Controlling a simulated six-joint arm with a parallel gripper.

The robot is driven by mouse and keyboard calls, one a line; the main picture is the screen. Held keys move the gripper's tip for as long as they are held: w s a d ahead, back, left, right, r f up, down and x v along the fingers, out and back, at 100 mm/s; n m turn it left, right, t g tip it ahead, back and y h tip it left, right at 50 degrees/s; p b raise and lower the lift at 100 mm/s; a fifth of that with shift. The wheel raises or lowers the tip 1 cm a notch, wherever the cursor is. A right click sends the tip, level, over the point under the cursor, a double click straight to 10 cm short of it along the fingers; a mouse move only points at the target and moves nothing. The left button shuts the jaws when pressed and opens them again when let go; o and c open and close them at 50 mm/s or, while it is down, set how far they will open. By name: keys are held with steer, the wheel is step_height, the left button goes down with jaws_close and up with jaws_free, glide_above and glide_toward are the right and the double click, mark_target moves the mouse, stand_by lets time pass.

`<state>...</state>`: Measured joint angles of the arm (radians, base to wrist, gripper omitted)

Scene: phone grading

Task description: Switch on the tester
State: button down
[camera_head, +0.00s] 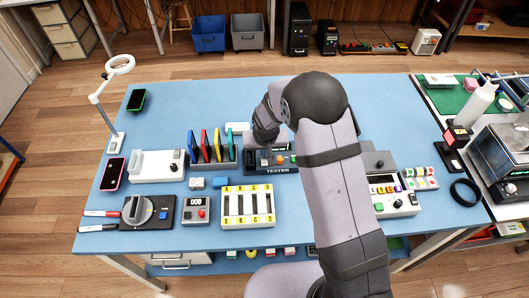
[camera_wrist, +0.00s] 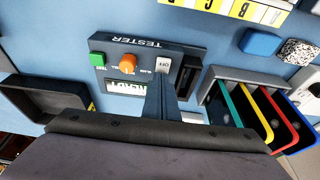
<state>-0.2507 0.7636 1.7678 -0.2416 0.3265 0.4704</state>
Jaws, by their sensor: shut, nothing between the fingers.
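The dark tester (camera_wrist: 190,52) fills the middle of the wrist view, its TESTER label upside down. On its face are a green TEST button (camera_wrist: 97,59), an orange knob (camera_wrist: 128,64), a white switch (camera_wrist: 163,66) marked OFF and a pale display (camera_wrist: 125,87) with green lettering, partly hidden. My gripper (camera_wrist: 160,84) is shut and empty, its fingertips right beside the switch; I cannot tell whether they touch it. In the head view the tester (camera_head: 279,171) stands mid-table, partly covered by my arm.
A rack with colored dividers (camera_wrist: 222,77) stands close beside the tester; it also shows in the head view (camera_head: 228,163). A dark open tray (camera_wrist: 45,88) lies on the other side. The yellow-and-white lettered block (camera_head: 248,222) sits in front. Blue table shows between them.

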mark_target(265, 164)
steer(key=shift+s+f, duration=0.1)
steer(key=shift+s, duration=0.75)
steer(key=p+v, duration=0.1)
steer(key=v, duration=0.1)
steer(key=w+p+v, duration=0.1)
steer(key=v, duration=0.1)
steer(key=shift+s+r, duration=0.1)
steer(key=shift+r, duration=0.2)
steer(key=b+v, duration=0.2)
steer(key=v, duration=0.7)
steer(key=shift+s+r+b, duration=0.2)
steer(key=shift+s+b, duration=0.1)
steer(key=shift+s, duration=0.15)
